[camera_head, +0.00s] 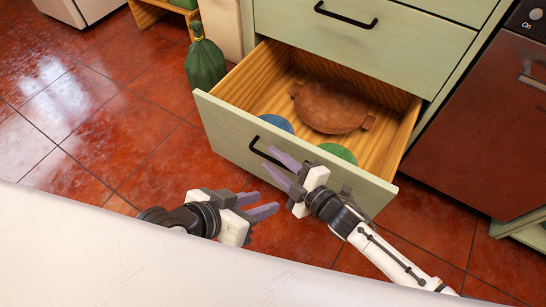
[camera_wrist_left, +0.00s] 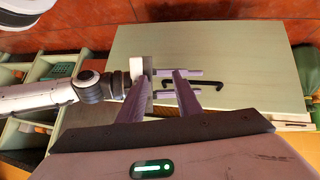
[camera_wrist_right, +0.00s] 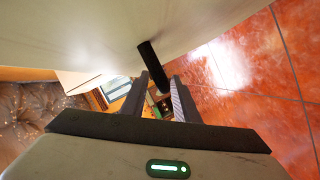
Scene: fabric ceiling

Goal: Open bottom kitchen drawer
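The bottom drawer (camera_head: 225,125) is pulled well out, with its pale green front facing me and its wooden inside visible. Its black handle (camera_head: 258,152) is partly hidden by my right gripper; it also shows in the left wrist view (camera_wrist_left: 222,87) and the right wrist view (camera_wrist_right: 152,62). My right gripper (camera_head: 277,169) is open at the handle. Its fingers stand apart, and I cannot tell whether they touch the handle. My left gripper (camera_head: 272,204) is open and empty, in front of the drawer front and below the right gripper.
Inside the drawer lie a brown pot (camera_head: 332,108), a blue item (camera_head: 275,122) and a green item (camera_head: 338,152). A closed drawer (camera_head: 370,45) is above. A dark red appliance (camera_head: 490,120) stands to the right. A green bag (camera_head: 205,65) is left. Tiled floor at left is clear.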

